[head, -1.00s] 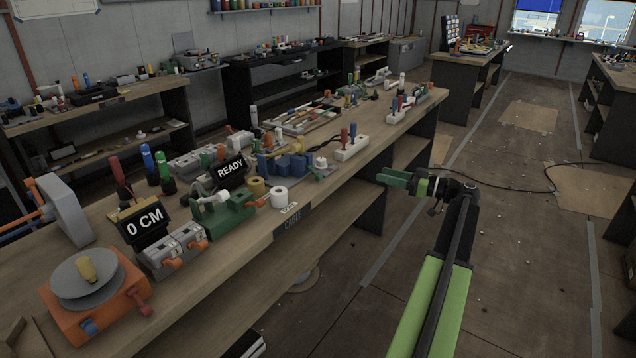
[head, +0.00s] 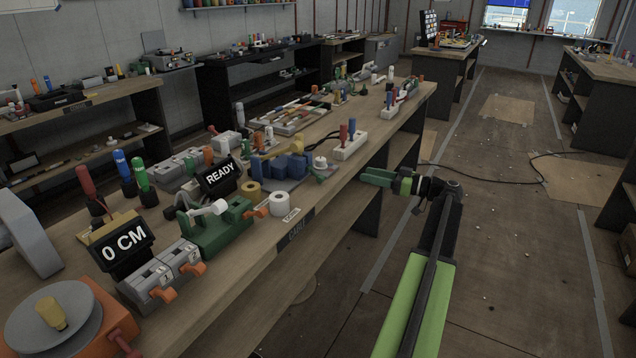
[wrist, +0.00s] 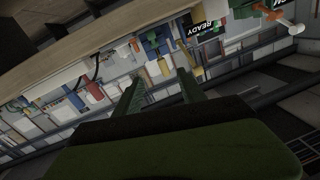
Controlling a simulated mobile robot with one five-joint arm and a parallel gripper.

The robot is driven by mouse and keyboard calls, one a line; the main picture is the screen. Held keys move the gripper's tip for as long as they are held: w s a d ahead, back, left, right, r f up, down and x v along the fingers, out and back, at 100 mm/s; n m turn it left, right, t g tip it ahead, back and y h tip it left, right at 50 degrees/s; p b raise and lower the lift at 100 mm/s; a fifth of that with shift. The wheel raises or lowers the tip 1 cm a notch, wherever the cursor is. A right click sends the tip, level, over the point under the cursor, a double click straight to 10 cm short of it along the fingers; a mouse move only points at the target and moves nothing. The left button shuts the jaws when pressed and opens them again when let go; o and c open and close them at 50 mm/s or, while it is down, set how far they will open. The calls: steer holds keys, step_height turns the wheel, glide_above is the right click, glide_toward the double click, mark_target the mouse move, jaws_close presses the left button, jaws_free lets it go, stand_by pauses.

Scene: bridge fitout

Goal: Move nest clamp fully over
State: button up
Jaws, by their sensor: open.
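A green fixture (head: 222,230) with a white lever and an orange-tipped handle (head: 262,211) stands near the front edge of the wooden bench; it looks like the nest clamp. Its white lever (head: 208,208) lies low, roughly level. Part of it shows at the top right of the wrist view, with the orange tip (wrist: 297,28). My gripper (head: 364,178) is open and empty, out over the floor beyond the bench's front edge, to the right of the clamp and apart from it. Its two green fingers (wrist: 160,80) show in the wrist view.
A READY sign (head: 220,177) stands behind the clamp, and a white roll (head: 280,204) to its right. Grey switches (head: 160,278), a 0 CM sign (head: 122,245) and an orange turntable (head: 112,320) are to the left. The aisle floor (head: 500,260) is mostly clear.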

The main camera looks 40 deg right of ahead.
step_height(320, 180, down, 5)
steer(key=b, duration=0.4)
glide_toward(320, 176)
steer(key=x, duration=1)
steer(key=shift+d+p, duration=0.1)
steer(key=shift+p, duration=0.2)
jaws_close()
